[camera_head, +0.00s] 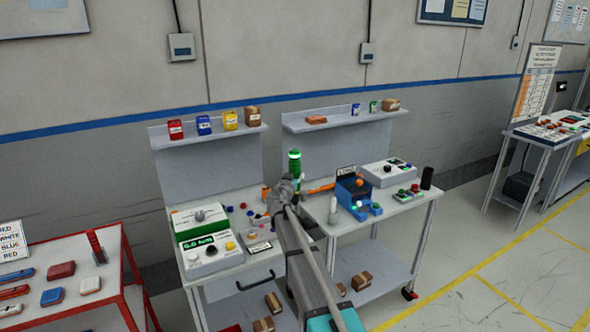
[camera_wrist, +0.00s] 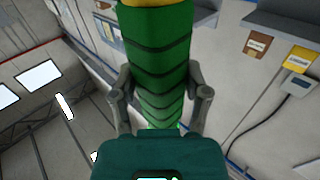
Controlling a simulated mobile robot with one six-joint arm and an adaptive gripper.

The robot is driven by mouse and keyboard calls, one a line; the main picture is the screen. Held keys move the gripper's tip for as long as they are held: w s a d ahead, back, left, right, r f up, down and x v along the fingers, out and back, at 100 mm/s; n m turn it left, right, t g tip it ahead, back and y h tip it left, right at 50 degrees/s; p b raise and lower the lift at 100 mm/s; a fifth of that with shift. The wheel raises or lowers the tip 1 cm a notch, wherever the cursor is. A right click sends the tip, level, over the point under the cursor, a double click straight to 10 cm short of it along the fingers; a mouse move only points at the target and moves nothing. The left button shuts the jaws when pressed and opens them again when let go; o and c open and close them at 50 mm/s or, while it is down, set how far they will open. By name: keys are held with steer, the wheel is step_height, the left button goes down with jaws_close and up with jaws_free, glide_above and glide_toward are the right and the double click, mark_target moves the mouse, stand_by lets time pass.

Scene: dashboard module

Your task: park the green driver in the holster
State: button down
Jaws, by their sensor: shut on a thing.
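The green driver (camera_wrist: 155,60) fills the middle of the wrist view, its ribbed green handle between my two fingers. A yellow band shows at the top edge of that view. My gripper (camera_wrist: 160,92) is shut on the handle. In the head view the green driver (camera_head: 294,160) stands roughly upright above my gripper (camera_head: 287,188), over the gap between the two workbenches. Its lower part is hidden by my gripper and arm. I cannot pick out the holster for certain. A blue holder (camera_head: 352,188) stands on the right bench, to the right of my gripper.
The left bench carries a green-and-white control box (camera_head: 203,222) and small coloured parts. The right bench carries a grey box (camera_head: 388,172), a black cylinder (camera_head: 427,178) and a white bottle (camera_head: 333,210). Shelves with small boxes rise behind. A red table (camera_head: 70,282) stands at left.

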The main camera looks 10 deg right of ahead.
mark_target(293, 205)
steer(key=shift+r, duration=0.1)
steer(key=r+p, duration=0.3)
steer(key=shift+a, duration=0.2)
steer(key=shift+f, duration=0.3)
stand_by(0.3)
steer(key=shift+a+f+b, duration=0.1)
steer(key=shift+f+b, duration=5.5)
steer(key=shift+b, duration=0.2)
steer(key=shift+f+b, duration=0.6)
steer(key=shift+f, duration=0.05)
jaws_free()
steer(key=shift+s, duration=0.15)
